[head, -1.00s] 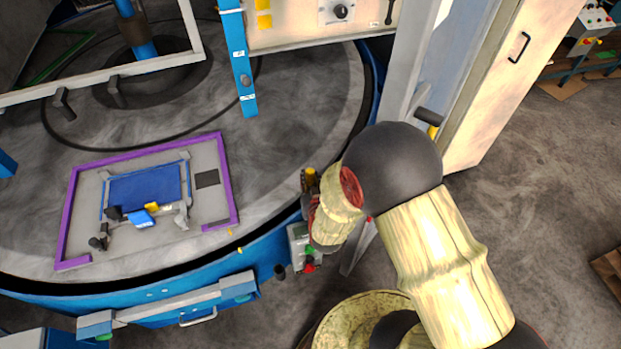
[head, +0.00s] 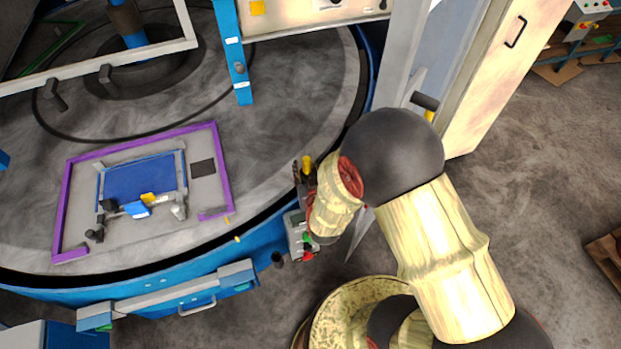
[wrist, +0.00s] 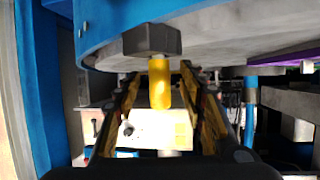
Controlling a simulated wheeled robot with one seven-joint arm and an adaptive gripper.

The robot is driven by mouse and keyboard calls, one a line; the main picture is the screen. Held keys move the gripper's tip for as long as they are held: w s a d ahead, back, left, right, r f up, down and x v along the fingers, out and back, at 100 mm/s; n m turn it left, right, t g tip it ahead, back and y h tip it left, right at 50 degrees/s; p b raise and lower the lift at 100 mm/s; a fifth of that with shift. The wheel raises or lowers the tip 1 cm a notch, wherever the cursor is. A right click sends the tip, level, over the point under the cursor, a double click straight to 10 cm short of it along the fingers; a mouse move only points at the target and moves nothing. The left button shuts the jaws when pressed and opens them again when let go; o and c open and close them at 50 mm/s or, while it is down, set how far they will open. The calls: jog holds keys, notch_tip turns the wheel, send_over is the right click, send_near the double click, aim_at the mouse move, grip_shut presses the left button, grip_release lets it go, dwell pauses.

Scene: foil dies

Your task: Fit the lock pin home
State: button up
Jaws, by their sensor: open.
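A yellow pin (wrist: 160,85) with a dark six-sided block (wrist: 152,40) at one end, which I take for the lock pin, stands between my fingers in the wrist view. My gripper (wrist: 158,82) is open, with one finger on each side of the yellow part; I cannot tell if either touches it. In the head view a yellow tip (head: 307,163) shows at my gripper (head: 302,180), beside the rim of the round table. My forearm and wrist hide most of the gripper there. The socket for the pin is not clearly visible.
The round table (head: 290,120) bears a purple-edged plate (head: 222,165) with a blue panel (head: 140,178). A small box with red and green buttons (head: 297,235) is below my gripper. A pale post and a black-and-yellow handle (head: 425,101) stand right of the table.

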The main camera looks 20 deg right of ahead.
jog(key=v, duration=1)
jog(key=shift+s, duration=0.3)
jog(key=shift+r, duration=0.1)
jog(key=a+r+n+g+y+b, duration=0.1)
jog(key=a+r+g+y+b, duration=0.3)
jog(key=r, duration=0.5)
jog(key=s+d+r+g+h+b, duration=0.1)
jog(key=s+d+r+b, duration=0.1)
jog(key=s, duration=0.5)
jog(key=s+d+r+g+h+b, duration=0.1)
jog(key=s+d+r+g+b, duration=0.1)
jog(key=s+r, duration=0.3)
jog(key=s+d+b, duration=0.1)
jog(key=s, duration=0.2)
jog(key=shift+d+n+g, duration=0.3)
jog(key=shift+d+n, duration=0.05)
jog(key=shift+n, duration=0.05)
